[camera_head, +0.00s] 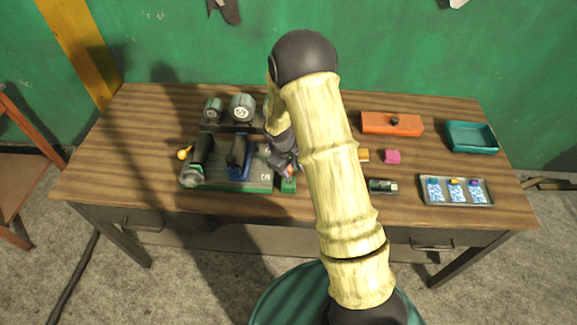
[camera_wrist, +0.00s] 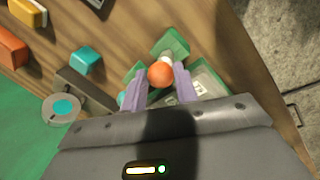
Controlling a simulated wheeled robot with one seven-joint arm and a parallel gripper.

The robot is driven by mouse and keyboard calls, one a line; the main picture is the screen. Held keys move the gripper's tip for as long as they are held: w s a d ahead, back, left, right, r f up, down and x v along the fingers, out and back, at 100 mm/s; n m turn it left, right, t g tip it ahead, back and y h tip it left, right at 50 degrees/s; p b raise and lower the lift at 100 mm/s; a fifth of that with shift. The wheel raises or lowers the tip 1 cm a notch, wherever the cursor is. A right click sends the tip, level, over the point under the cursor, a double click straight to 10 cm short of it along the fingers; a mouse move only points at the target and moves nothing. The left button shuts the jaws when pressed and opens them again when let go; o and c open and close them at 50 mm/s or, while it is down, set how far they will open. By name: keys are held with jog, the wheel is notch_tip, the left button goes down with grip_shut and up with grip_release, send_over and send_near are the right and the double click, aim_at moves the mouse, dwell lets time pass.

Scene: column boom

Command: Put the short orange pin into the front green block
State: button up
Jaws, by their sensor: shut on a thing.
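My gripper (camera_wrist: 157,84) is shut on the short orange pin (camera_wrist: 160,74), whose round orange head shows between the purple fingertips in the wrist view. A pale part shows just beyond the head, towards the front green block (camera_wrist: 172,43). I cannot tell whether the pin touches the block or sits in it. More green (camera_wrist: 134,71) shows beside the left finger. In the head view my gripper (camera_head: 287,168) is low over the table, just behind the front green block (camera_head: 288,186); the pin is hard to make out there.
A green board (camera_head: 255,186) with dark tools and round gauges (camera_head: 242,107) stands left of my gripper.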

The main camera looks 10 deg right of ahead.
jog(key=shift+f+b, duration=0.3)
jog(key=shift+f, duration=0.2)
jog(key=o, duration=1)
jog(key=shift+o, duration=0.2)
jog(key=shift+r, duration=0.15)
jog(key=b+v, duration=0.2)
jog(key=v, duration=1.5)
jog(key=shift+b, duration=0.3)
jog(key=shift+s+r, duration=0.1)
jog(key=s+d+m+t+y, duration=0.1)
jog(key=s+m, duration=0.6)
jog(key=s, duration=1.1)
jog(key=shift+d+f+m+y, duration=0.25)
jog(key=shift+d+y, duration=0.25)
jog(key=shift+d, duration=0.55)
jog(key=shift+r, duration=0.1)
